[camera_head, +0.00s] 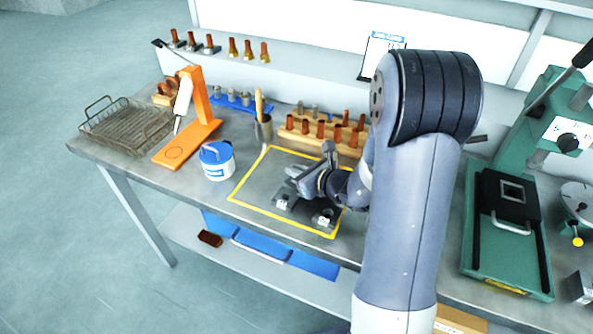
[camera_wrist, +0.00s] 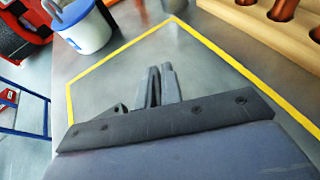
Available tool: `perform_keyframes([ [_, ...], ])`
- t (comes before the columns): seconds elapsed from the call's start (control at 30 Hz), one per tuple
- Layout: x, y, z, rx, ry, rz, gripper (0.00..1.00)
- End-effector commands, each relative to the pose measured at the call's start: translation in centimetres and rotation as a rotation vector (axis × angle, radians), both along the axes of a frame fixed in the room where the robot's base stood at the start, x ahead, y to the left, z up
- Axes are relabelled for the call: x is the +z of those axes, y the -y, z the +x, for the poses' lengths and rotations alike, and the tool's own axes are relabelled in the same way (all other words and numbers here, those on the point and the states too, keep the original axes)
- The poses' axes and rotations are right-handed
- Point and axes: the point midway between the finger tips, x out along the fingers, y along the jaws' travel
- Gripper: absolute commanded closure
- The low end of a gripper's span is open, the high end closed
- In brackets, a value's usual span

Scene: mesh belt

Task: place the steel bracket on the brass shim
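My gripper (camera_head: 292,174) hangs over the yellow-outlined area of the bench. In the wrist view its two grey fingers (camera_wrist: 161,84) stand close together, with nothing clearly visible between them. Two small dark grey pieces with pale marks lie inside the outline near its front edge: one piece (camera_head: 284,201) is just below my gripper in the picture, the other piece (camera_head: 324,218) is to the right. I cannot tell whether either is the steel bracket. I cannot make out the brass shim; my arm and gripper hide part of the area.
A white tub with a blue lid (camera_head: 217,161) stands left of the yellow outline (camera_head: 262,213). An orange stand (camera_head: 196,110) and wire basket (camera_head: 125,128) are left; a green machine (camera_head: 505,235) is right.

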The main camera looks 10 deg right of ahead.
Motion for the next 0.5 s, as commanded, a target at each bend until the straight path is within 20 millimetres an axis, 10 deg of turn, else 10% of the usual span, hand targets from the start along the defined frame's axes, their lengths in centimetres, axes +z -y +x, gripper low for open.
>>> perform_keyframes([
  [0.5,0.22,-0.01,-0.01,0.0,-0.001,-0.001,0.75],
])
